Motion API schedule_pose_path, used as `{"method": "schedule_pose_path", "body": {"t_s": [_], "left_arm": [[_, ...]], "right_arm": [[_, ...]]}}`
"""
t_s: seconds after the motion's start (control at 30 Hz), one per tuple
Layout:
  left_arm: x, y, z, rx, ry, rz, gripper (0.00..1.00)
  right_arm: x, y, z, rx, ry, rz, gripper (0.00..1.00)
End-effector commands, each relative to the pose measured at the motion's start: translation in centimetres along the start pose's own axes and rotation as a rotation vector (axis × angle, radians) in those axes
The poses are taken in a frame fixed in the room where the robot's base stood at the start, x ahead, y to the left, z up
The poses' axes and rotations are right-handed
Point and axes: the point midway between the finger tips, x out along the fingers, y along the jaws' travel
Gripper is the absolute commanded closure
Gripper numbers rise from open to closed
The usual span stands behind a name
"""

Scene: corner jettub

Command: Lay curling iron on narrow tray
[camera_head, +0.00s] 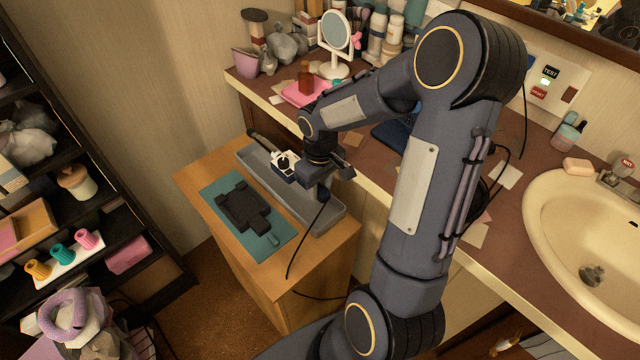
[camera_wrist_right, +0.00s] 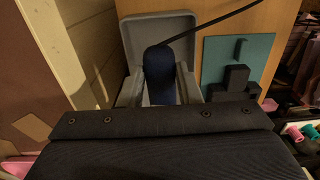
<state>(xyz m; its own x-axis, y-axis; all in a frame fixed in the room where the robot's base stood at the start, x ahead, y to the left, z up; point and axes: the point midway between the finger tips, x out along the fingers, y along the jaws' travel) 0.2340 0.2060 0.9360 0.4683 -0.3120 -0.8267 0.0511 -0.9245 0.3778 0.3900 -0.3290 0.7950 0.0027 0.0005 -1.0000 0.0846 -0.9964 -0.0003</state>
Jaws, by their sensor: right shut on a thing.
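My right gripper (camera_head: 318,180) is low over the narrow grey tray (camera_head: 327,222) on the wooden cabinet. It is shut on the dark blue handle of the curling iron (camera_wrist_right: 160,72), which sits between the fingers in the right wrist view. In the head view a dark rod, apparently its barrel (camera_head: 264,143), points to the upper left past the tray's far end. Its black cord hangs over the cabinet's front. The tray (camera_wrist_right: 140,28) also shows beneath the handle in the wrist view. Whether the iron touches the tray is hard to tell. My left gripper is not in view.
A teal mat (camera_head: 281,240) with a black holder-like object (camera_head: 243,207) lies beside the tray. The brown counter (camera_head: 365,165) stands close on the right, with a mirror (camera_head: 336,32), bottles and a sink (camera_head: 570,225). Dark shelves (camera_head: 150,275) stand on the left.

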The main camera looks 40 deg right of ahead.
Motion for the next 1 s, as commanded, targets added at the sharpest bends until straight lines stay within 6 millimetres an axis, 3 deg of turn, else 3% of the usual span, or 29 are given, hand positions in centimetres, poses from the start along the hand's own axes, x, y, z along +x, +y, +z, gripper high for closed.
{"method": "schedule_pose_path", "body": {"t_s": [0.7, 1.0], "left_arm": [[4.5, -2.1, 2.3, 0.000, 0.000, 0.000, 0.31], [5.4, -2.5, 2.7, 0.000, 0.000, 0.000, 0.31]], "right_arm": [[6.5, 0.0, -0.1, -0.001, 0.002, 0.001, 0.97], [7.8, 0.0, -0.1, -0.001, 0.003, 0.001, 0.97]]}}
